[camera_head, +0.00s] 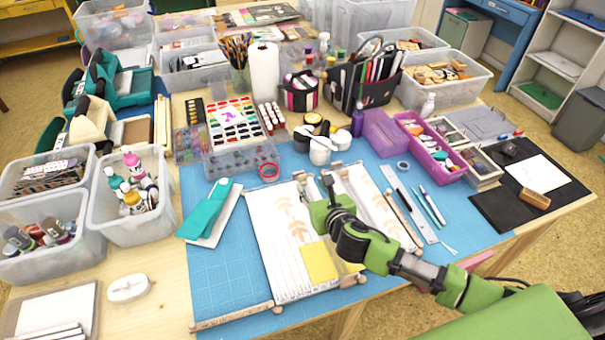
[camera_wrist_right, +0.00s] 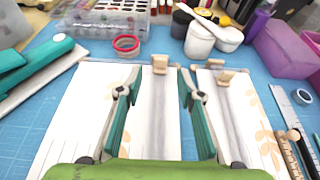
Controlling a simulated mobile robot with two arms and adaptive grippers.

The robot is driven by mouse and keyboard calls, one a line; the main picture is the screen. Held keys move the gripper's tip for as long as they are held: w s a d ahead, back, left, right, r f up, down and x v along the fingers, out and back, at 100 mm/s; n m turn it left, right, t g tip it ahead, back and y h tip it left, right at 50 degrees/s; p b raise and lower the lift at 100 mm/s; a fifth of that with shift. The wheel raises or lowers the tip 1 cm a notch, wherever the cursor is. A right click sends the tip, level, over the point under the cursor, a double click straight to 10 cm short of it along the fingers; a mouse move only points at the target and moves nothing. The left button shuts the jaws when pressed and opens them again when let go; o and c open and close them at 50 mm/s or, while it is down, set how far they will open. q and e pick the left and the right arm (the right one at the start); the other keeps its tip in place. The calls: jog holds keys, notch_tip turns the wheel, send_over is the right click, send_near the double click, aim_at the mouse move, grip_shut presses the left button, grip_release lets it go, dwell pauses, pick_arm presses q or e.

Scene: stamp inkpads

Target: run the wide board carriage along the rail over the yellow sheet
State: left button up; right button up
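A pale, long board with a wooden tab (camera_wrist_right: 160,66) runs between and beyond the fingers. A second greyish board with a tab (camera_wrist_right: 222,76) lies to its right. I cannot tell which one is the wide carriage. The yellow sheet is not seen in the wrist view. My left gripper is out of view.
A teal stapler-like tool (camera_head: 207,208) lies left of the paper. A red tape ring (camera_head: 269,171) and white jars (camera_head: 320,150) stand behind. A ruler (camera_head: 408,203) and pens lie right. Plastic bins (camera_head: 135,200) line the left side. The mat's left front (camera_head: 215,275) is clear.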

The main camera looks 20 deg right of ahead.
aim_at(303, 176)
jog(key=x, duration=0.3)
jog(key=shift+w+f, duration=0.2)
jog(key=shift+w, duration=0.15)
jog(key=x, duration=0.4)
jog(key=shift+w+f, duration=0.1)
jog(key=shift+w, duration=0.15)
jog(key=shift+w+f+b, duration=0.15)
jog(key=shift+w+b, duration=0.15)
jog(key=shift+w+f, duration=0.1)
jog(key=shift+w, duration=0.15)
jog(key=shift+c, duration=0.4)
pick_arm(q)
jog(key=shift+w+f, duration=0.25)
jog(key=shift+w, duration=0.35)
pick_arm(e)
grip_shut()
